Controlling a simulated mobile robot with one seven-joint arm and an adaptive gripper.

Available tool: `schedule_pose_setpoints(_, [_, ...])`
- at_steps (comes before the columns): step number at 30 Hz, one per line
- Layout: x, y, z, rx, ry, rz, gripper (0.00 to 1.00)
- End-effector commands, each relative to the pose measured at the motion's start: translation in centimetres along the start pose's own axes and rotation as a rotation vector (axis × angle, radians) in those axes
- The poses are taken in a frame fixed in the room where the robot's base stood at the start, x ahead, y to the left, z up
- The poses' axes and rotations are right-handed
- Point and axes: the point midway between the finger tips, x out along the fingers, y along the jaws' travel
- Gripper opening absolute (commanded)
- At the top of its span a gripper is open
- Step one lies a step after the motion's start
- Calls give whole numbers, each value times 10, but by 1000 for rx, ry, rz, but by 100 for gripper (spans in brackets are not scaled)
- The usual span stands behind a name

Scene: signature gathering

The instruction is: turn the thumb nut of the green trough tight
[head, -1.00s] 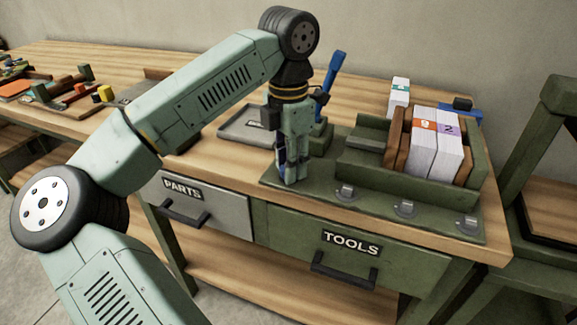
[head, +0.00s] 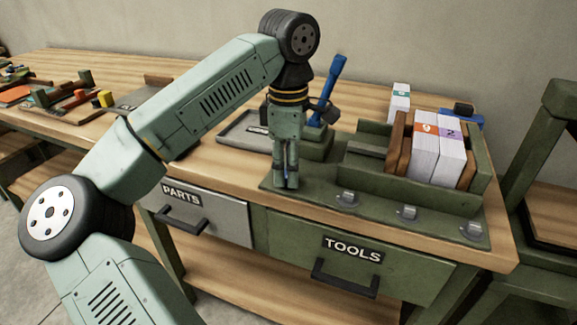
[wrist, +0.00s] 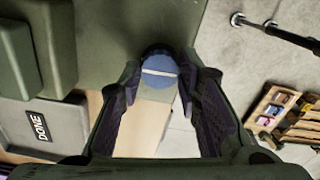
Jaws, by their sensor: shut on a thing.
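The green trough (head: 400,191) stands on a green base plate (head: 376,206) at the right of the bench. The thumb nut is a round blue knob with a white line across its top, between my fingertips in the wrist view (wrist: 158,72). The line lies nearly level in that picture. My gripper (head: 287,184) points down at the plate's left front corner, shut on the thumb nut. It also shows in the wrist view (wrist: 160,82), one finger on each side of the knob. The fingers hide most of the nut in the head view.
White card blocks (head: 437,157) stand between brown boards in the trough. A blue lever (head: 328,90) rises behind my gripper, near a grey tray (head: 235,134). A tools drawer (head: 352,252) is below.

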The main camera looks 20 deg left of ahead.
Motion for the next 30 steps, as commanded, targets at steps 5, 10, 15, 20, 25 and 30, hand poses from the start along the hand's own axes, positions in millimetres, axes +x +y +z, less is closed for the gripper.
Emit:
schedule_pose_setpoints(5, [0, 0, 0, 40, -1, 2, 3])
schedule_pose_setpoints(10, [0, 0, 0, 52, -1, 2, 3])
schedule_pose_setpoints(15, [0, 0, 0, 53, -1, 2, 3])
schedule_pose_setpoints(20, [0, 0, 0, 53, -1, 2, 32])
schedule_pose_setpoints(25, [0, 0, 0, 52, 0, 1, 43])
schedule_pose_setpoints(30, [0, 0, 0, 52, 0, 1, 51])
